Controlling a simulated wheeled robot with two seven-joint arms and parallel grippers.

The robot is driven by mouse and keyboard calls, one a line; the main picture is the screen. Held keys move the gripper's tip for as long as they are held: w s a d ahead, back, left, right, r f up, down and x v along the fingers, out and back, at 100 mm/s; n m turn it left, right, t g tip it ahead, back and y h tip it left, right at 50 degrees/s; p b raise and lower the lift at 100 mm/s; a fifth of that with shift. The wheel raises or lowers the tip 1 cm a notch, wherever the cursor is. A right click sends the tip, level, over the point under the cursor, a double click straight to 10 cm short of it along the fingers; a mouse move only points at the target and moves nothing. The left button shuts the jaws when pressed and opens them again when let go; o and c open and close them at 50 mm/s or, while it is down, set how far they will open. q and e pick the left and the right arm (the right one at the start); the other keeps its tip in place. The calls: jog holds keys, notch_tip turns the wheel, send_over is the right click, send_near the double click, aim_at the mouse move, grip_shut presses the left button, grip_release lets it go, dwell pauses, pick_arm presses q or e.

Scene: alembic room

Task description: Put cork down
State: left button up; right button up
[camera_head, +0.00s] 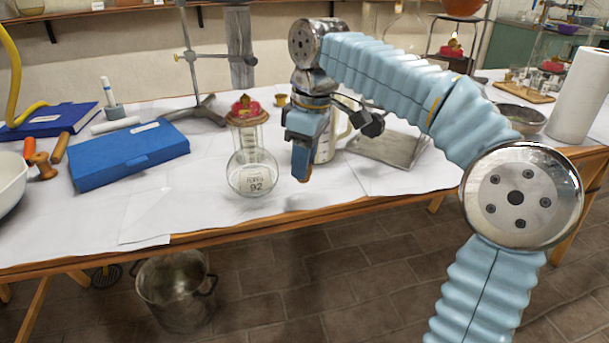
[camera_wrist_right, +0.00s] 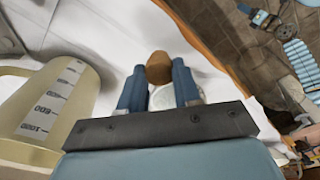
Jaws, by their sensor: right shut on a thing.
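The cork (camera_wrist_right: 159,67) is a small brown piece between the two fingertips in the right wrist view. My right gripper (camera_wrist_right: 158,82) is shut on it. In the head view the right gripper (camera_head: 302,168) points down near the front edge of the table, and the cork's brown end shows at its tip. I cannot tell whether the cork touches the table. A round glass flask (camera_head: 252,172) with a red and gold top stands just left of the gripper. My left gripper is not in view.
A graduated beaker (camera_head: 325,146) stands right behind the gripper; it also shows in the right wrist view (camera_wrist_right: 55,105). White paper (camera_head: 210,212) in front is clear. A metal pot (camera_head: 176,290) stands on the floor.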

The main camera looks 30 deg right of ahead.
aim_at(311, 164)
jog(key=shift+w+d+f, duration=0.1)
jog(key=shift+w+f, duration=0.05)
jog(key=shift+f, duration=0.1)
jog(key=shift+w+d+f+b, duration=0.1)
jog(key=shift+f+b, duration=0.1)
jog(key=shift+f, duration=0.75)
jog(key=shift+w+d+f+b, duration=0.1)
jog(key=shift+f+b, duration=0.1)
jog(key=shift+f, duration=0.7)
jog(key=shift+f, duration=0.1)
jog(key=o, duration=0.9)
jog(key=shift+o, duration=0.2)
jog(key=r+p, duration=0.1)
jog(key=r, duration=0.3)
jog(key=r+p, duration=0.1)
jog(key=r, duration=0.2)
jog(key=s+r+p, duration=0.1)
jog(key=r, duration=0.3)
jog(key=shift+d+r, duration=0.35)
jog(key=shift+r, duration=0.3)
